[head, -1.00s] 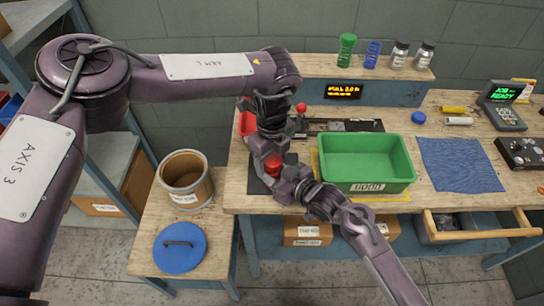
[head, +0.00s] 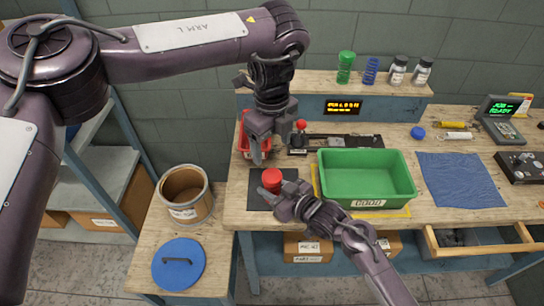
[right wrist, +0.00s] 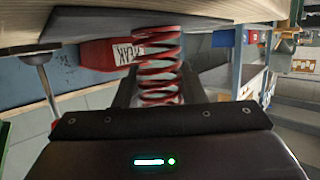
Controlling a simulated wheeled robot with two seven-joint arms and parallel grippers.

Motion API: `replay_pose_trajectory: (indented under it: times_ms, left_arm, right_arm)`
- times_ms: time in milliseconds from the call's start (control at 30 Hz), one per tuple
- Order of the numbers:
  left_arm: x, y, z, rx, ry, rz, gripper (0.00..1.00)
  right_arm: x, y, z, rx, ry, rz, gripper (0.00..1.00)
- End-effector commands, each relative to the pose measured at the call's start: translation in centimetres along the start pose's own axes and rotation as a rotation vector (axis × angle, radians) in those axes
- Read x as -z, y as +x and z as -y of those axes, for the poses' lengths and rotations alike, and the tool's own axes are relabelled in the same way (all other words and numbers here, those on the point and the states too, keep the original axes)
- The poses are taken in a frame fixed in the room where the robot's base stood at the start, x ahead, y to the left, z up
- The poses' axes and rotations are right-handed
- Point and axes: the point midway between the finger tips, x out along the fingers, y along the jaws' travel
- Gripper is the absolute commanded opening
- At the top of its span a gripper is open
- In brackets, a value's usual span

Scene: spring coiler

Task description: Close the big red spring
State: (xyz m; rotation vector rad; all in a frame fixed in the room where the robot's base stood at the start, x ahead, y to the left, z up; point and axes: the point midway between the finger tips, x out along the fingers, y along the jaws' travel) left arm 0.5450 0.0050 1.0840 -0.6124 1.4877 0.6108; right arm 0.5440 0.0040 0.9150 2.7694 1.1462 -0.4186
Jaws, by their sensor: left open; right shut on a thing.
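The big red spring stands on a dark mat (head: 261,200) at the left end of the bench. Its red top (head: 272,177) shows in the head view, and its open coils (right wrist: 158,65) show in the right wrist view. My right gripper (head: 276,189) is shut on the spring, with its fingers on either side of the coils. My left gripper (head: 261,152) is open and empty, above and behind the spring's top, apart from it. The spring's lower part is hidden in the head view.
A green tray (head: 366,200) stands just right of the spring. A red bin (head: 243,143) is behind my left gripper. A black fixture with a red knob (head: 301,124) is at the back. A blue cloth (head: 459,180) lies to the right.

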Motion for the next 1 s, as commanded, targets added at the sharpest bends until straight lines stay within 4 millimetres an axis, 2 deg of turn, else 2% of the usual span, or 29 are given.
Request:
replay_pose_trajectory:
  times_ms: [133, 400, 433, 600, 867, 1000]
  left_arm:
    - [0.02, -0.96, 0.00, 0.000, 0.000, 0.000, 0.71]
    - [0.04, -1.07, -0.02, -0.001, 0.000, -0.001, 0.71]
    - [0.04, -1.06, -0.01, -0.001, 0.000, -0.001, 0.71]
    - [0.04, -1.04, -0.01, -0.001, 0.000, 0.000, 0.71]
    - [0.04, -1.01, -0.01, -0.001, 0.000, 0.000, 0.71]
    - [0.04, -0.79, -0.01, -0.001, 0.000, 0.000, 0.71]
  right_arm:
    - [0.09, 0.01, -0.01, 0.000, 0.000, -0.002, 0.00]
    - [0.10, 0.00, -0.01, 0.000, 0.000, -0.002, 0.00]
    - [0.10, 0.00, -0.01, 0.000, 0.000, -0.002, 0.39]
    - [0.08, 0.00, -0.01, 0.000, 0.000, -0.002, 0.61]
    - [0.01, -0.03, -0.01, 0.000, 0.000, 0.000, 0.62]
    - [-0.21, -0.97, -0.04, -0.001, 0.000, 0.001, 0.62]
